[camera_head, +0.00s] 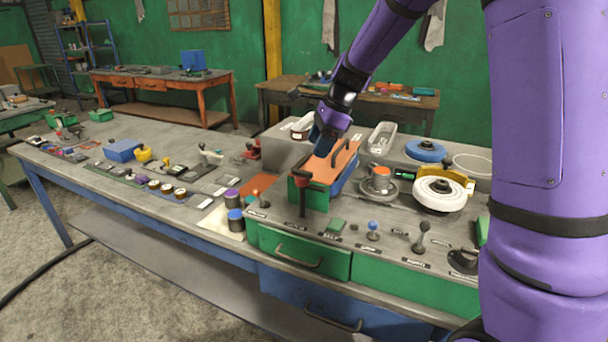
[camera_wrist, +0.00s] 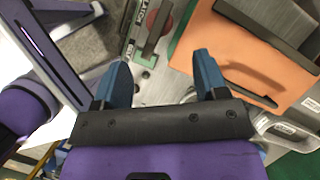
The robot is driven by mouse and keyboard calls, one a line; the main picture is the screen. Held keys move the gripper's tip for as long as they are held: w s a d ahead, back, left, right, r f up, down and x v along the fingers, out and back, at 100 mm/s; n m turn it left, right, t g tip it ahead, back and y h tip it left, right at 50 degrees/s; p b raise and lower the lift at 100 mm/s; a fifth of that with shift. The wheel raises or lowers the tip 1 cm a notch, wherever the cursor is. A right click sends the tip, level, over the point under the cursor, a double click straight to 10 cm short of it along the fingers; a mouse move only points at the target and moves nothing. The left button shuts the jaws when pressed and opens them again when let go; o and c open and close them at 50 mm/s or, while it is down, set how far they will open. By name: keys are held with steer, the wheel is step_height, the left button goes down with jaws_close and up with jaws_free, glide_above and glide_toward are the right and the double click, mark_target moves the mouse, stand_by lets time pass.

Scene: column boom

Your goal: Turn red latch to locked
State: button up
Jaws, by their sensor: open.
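The latch (camera_head: 302,183) has a red part and a dark bar that hangs down at the front left corner of a green box (camera_head: 321,196) with an orange lid (camera_head: 330,163). In the wrist view the latch's dark bar (camera_wrist: 155,36) lies over a red round part, between small white labels too blurred to read surely. My gripper (camera_head: 322,146) is above the lid, behind the latch in the head view. In the wrist view its blue fingers (camera_wrist: 163,72) are spread apart with nothing between them. The latch is beyond the fingertips, apart from them.
A dark handle (camera_head: 339,151) stands up from the orange lid. A metal round fixture (camera_head: 379,182) and a white wheel (camera_head: 439,194) stand to the right. Knobbed levers, such as a blue one (camera_head: 373,227), line the front. Purple and blue cylinders (camera_head: 236,218) stand at left.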

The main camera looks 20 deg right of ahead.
mark_target(305, 171)
steer(key=x, duration=0.9)
steer(key=shift+a+f, duration=0.1)
steer(key=shift+f, duration=0.2)
steer(key=c, duration=0.9)
